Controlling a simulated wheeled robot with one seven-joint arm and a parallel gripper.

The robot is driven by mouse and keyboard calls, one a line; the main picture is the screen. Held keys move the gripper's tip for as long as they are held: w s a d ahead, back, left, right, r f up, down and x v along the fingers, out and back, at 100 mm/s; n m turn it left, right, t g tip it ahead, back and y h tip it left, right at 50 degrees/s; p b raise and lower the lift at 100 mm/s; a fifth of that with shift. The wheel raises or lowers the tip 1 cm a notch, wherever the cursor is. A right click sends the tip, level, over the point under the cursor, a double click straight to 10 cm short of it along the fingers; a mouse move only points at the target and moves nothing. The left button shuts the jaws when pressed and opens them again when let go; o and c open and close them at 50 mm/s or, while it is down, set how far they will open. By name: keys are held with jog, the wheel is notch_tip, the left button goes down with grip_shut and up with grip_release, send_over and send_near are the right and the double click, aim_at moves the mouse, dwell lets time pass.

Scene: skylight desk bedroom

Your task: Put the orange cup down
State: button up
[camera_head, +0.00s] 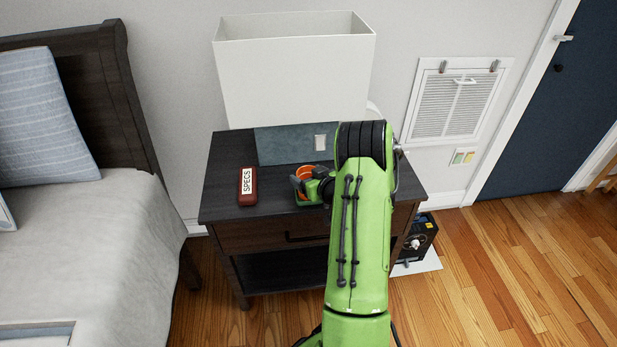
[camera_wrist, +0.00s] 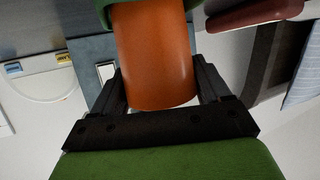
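The orange cup (camera_head: 307,173) is above the right half of the dark nightstand (camera_head: 228,205), partly hidden by my gripper (camera_head: 299,185). In the wrist view the orange cup (camera_wrist: 155,55) fills the space between my gripper's two dark fingers (camera_wrist: 160,88), which lie close along both its sides. My gripper looks shut on it. A green thing (camera_head: 308,203) shows just below the cup, and a green edge (camera_wrist: 150,3) shows at the cup's far end in the wrist view. I cannot tell whether the cup rests on it.
A red case labelled SPECS (camera_head: 247,187) lies left of the cup; it also shows in the wrist view (camera_wrist: 255,13). A large white lampshade (camera_head: 295,80) and a blue-grey block (camera_head: 282,146) are behind. The bed (camera_head: 85,260) is at left.

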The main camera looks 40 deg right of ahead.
jog(key=o, duration=0.3)
jog(key=shift+o, duration=0.2)
jog(key=shift+r, duration=0.15)
